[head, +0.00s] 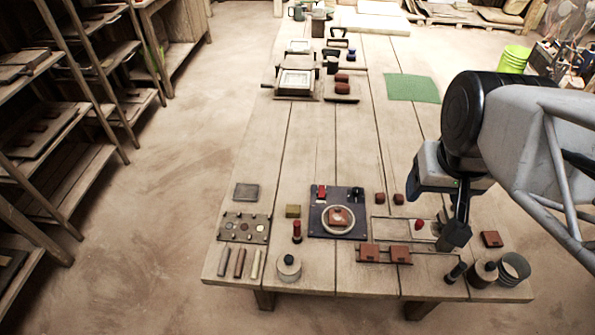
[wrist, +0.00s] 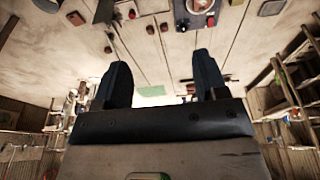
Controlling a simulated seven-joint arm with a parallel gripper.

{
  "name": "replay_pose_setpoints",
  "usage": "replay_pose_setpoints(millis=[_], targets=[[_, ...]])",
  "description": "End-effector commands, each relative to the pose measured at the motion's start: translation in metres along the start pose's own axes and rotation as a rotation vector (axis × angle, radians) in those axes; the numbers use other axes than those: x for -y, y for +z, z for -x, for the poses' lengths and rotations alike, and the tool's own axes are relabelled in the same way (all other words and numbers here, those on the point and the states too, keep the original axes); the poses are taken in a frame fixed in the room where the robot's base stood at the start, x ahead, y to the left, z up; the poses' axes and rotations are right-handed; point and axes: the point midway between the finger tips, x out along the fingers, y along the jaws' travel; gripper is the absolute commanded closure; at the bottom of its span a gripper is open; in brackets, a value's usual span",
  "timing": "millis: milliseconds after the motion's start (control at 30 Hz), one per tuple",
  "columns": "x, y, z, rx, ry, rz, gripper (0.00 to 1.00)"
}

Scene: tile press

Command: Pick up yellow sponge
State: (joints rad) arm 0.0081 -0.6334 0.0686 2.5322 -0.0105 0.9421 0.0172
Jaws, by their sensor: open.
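The yellow sponge (head: 293,211) is a small, dull yellow block lying flat on the wooden table, between a riveted plate and a dark square board in the head view. I cannot make it out clearly in the wrist view. My gripper (head: 455,236) is over the right front part of the table, well to the right of the sponge. Its two dark fingers also show in the wrist view (wrist: 162,72), spread apart with nothing between them.
The dark board (head: 318,228) with a ring lies right of the sponge. The riveted plate (head: 229,228) is to its left, a red-topped stamp (head: 297,232) in front. Brown tiles (head: 400,255) and cups (head: 513,268) lie near my gripper. The table's middle is clear.

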Motion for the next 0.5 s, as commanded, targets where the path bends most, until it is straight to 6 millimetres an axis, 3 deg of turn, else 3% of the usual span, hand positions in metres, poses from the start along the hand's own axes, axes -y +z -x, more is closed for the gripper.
replay_pose_setpoints(millis=[267, 500], targets=[[0.001, -0.002, -0.001, 0.002, -0.001, -0.007, 0.34], [0.010, -0.019, -0.014, 0.018, -0.006, -0.086, 0.34]])
